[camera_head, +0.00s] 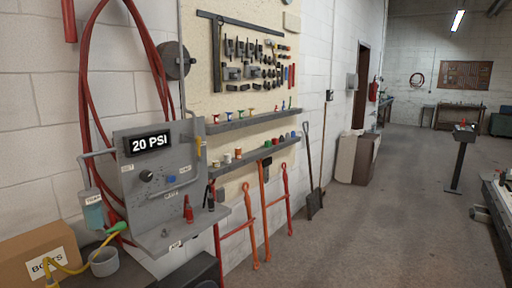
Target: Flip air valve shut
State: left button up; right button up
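A grey panel (133,179) is mounted at the left wall, with a black display (148,144) reading "20 PSI". A small blue part (171,179) sits beside a grey pipe right of the knob. Neither of my grippers is in view.
A grey shelf (165,240) juts from below the panel, with a red cone-shaped item (188,209) on it. A red hose (84,100) hangs behind. A cardboard box (30,247) and grey cup (104,262) are lower left. The floor (400,225) to the right is open.

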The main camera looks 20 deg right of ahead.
aim_at(199, 148)
jog(key=z, duration=0.2)
jog(key=i+l, duration=0.1)
jog(key=l, duration=0.9)
jog(key=i+l, duration=0.15)
jog(key=l, duration=0.35)
jog(key=i+l+u, duration=0.1)
jog(key=i+l, duration=0.4)
jog(key=i+l+u, duration=0.1)
jog(key=i+l, duration=0.4)
jog(key=i+l+u, duration=0.1)
jog(key=i+l, duration=0.35)
jog(key=l, duration=0.3)
jog(key=i, duration=0.2)
